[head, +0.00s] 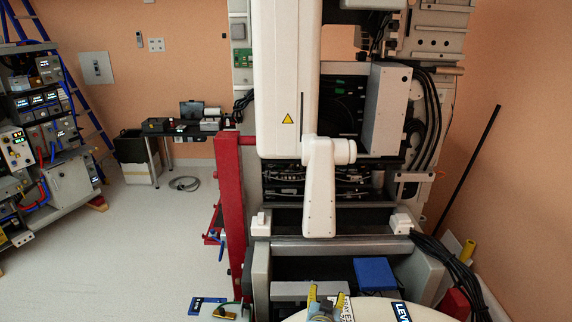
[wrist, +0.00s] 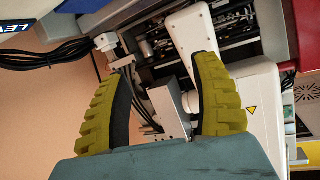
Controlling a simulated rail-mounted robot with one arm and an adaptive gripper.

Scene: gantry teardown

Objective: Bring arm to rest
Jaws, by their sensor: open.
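My gripper (head: 326,293) shows small at the bottom of the head view, in front of the opened white machine (head: 285,85). In the wrist view my gripper (wrist: 165,62) has its two ridged yellow fingers spread wide, with nothing between them. Behind the gap the wrist view shows the machine's white arm piece (wrist: 190,35), grey metal parts and dark cables. No finger visibly touches anything. Most of my arm is out of view.
A white rounded cover with lettering (head: 375,309) and a blue box (head: 374,274) are close to my gripper. A red post (head: 231,215) stands left of the machine. Black cables (head: 450,268) lie at right. The pale floor (head: 130,250) is mostly clear on the left.

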